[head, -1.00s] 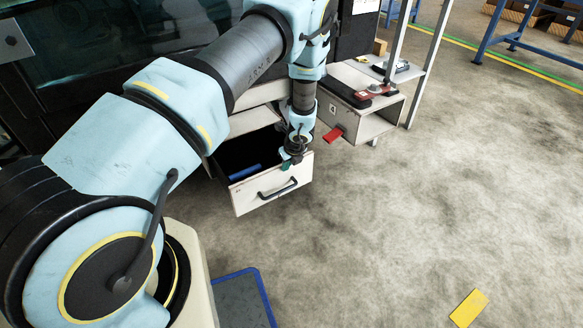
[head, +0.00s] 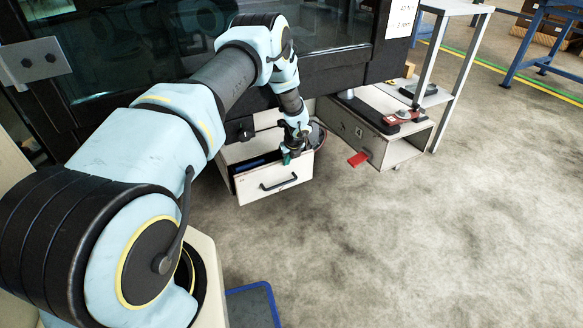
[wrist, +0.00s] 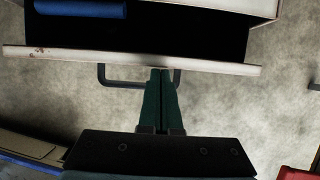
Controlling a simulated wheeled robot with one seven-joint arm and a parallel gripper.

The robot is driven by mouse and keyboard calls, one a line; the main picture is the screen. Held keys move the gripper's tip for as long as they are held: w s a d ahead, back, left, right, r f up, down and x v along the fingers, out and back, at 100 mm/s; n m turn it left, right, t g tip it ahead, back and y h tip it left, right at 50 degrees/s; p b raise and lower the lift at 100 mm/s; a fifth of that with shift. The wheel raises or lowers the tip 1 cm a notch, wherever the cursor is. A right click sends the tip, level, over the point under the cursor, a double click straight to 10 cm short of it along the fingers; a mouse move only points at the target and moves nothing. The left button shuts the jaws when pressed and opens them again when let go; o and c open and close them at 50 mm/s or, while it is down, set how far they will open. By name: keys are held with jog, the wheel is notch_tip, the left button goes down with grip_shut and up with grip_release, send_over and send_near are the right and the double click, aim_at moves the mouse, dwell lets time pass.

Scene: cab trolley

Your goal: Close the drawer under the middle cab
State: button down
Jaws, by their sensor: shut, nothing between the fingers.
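The drawer (head: 250,186) is a white-fronted box with a black handle (head: 279,182), set under the dark cab. It stands partly open, and a blue object (head: 250,164) lies in its dark inside. My gripper (head: 291,155) is at the top edge of the drawer front, near its right end. In the wrist view the two green fingers (wrist: 161,95) are pressed together with nothing between them. The blue object (wrist: 80,8) also shows there.
A blue-edged mat (head: 252,305) lies in front.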

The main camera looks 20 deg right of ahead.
jog(key=shift+w+a, duration=0.15)
jog(key=shift+w, duration=0.45)
